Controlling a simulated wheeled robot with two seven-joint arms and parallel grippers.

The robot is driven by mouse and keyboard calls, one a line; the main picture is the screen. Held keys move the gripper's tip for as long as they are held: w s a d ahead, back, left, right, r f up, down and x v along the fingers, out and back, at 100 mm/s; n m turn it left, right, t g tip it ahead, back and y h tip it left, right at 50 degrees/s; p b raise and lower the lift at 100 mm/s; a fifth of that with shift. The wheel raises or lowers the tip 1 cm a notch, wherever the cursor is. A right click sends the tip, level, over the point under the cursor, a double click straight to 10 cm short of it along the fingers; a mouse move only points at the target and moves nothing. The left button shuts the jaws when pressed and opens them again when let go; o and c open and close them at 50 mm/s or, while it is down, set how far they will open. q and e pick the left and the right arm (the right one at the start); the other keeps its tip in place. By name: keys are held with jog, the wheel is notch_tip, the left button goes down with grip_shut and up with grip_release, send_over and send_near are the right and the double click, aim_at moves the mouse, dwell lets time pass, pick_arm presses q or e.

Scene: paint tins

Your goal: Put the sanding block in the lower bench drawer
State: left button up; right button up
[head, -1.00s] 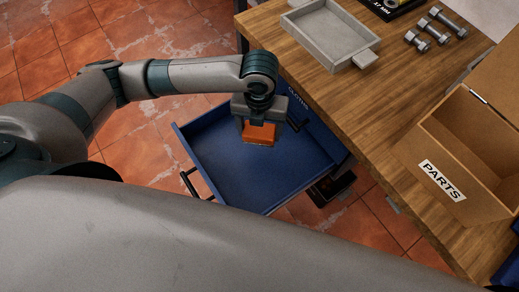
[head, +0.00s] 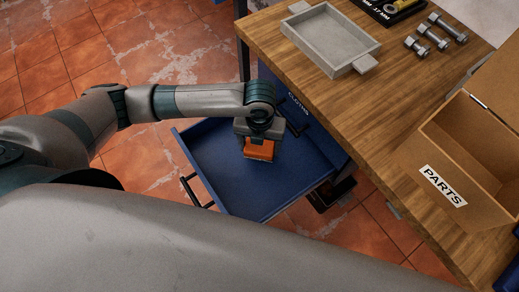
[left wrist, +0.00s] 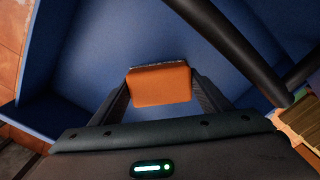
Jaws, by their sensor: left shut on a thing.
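The orange sanding block (head: 258,150) is held between the fingers of my left gripper (head: 259,138). In the left wrist view the block (left wrist: 160,84) sits between both fingers, with blue drawer surface behind it. The blue bench drawer (head: 225,190) is pulled out below the bench top. The gripper points down inside the drawer's outline, towards its bench side, and the block is low over the drawer floor. I cannot tell whether it touches the floor. My right gripper is not in view.
A blue front with a black handle and a label (head: 298,105) is behind the gripper. On the wooden bench (head: 370,105) are a grey tray (head: 330,40), bolts (head: 435,35) and a box marked PARTS (head: 440,185). The near part of the drawer is empty.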

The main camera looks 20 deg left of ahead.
aim_at(260, 151)
pick_arm(q)
jog(key=shift+f, duration=1.55)
jog(key=shift+f, duration=0.1)
jog(key=o, duration=1.1)
notch_tip(260, 151, up, 12)
jog(key=shift+r, duration=0.15)
